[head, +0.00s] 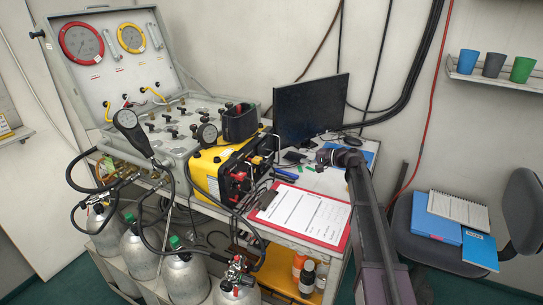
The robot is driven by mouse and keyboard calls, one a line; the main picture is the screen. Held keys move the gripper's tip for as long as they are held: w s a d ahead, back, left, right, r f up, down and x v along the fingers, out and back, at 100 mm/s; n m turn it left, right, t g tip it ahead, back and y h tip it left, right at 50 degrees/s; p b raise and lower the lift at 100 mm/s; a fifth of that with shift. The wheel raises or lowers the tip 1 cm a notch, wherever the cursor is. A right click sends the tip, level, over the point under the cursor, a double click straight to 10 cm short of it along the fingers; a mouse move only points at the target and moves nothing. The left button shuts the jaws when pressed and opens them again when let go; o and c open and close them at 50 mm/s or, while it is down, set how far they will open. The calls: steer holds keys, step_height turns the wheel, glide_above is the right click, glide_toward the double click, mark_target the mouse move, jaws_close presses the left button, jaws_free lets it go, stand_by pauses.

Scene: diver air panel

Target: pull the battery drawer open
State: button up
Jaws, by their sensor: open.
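The yellow-and-black powered unit (208,170) stands on the bench beside the grey air panel, with red parts on its dark front. I cannot clearly make out a battery drawer or its handle, nor tell whether it is open. My gripper (327,157) is at the far end of my arm, over the back right of the bench, to the right of the yellow unit and apart from it. It is small and dark here; its jaws are open and I see nothing held in them.
A red clipboard (346,235) with papers lies on the bench front. A monitor (310,108) stands behind. A chair seat (410,222) holding blue folders (432,220) stands at right.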

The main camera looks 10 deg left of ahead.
mark_target(271, 154)
steer(key=shift+a, duration=0.25)
steer(key=b+x, duration=0.3)
steer(key=x, duration=1.1)
steer(key=shift+s+a+f, duration=0.1)
steer(key=shift+s, duration=0.05)
steer(key=shift+c, duration=0.2)
jaws_close()
